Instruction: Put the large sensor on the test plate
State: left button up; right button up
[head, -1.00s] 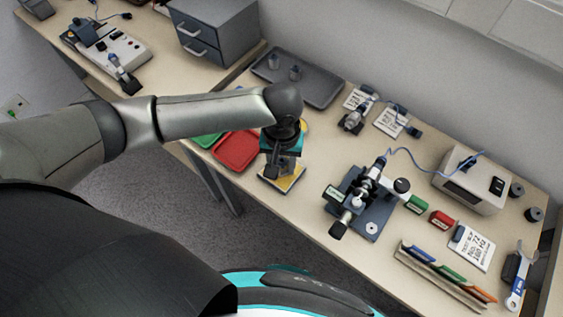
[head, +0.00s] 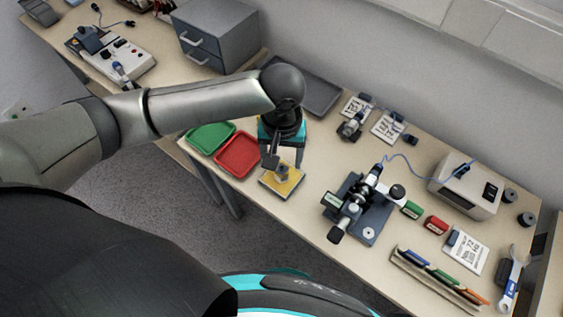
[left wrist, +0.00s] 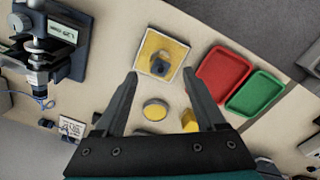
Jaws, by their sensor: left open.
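A grey block-like piece with a rounded top, which looks like the large sensor (left wrist: 160,66), stands on a square yellow plate with a pale rim, which looks like the test plate (left wrist: 178,50). In the head view the yellow plate (head: 271,183) lies near the table's front edge, with the grey piece (head: 285,173) on it. My left gripper (head: 284,159) is above the plate, jaws open. In the left wrist view its two fingers (left wrist: 161,72) spread apart, with the grey piece seen between the tips and nothing gripped. My right gripper is out of view.
Green (head: 211,136) and red (head: 238,154) trays lie left of the plate. A dark tray (head: 323,97) sits behind my arm, partly hidden. A clamp-like instrument (head: 362,207) stands to the right. A yellow disc (left wrist: 155,111) and a yellow block (left wrist: 188,121) lie nearby.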

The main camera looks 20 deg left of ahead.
aim_at(282, 169)
pick_arm(q)
notch_tip(282, 169, up, 6)
jog(key=shift+f+p, duration=0.2)
jog(key=shift+p, duration=0.5)
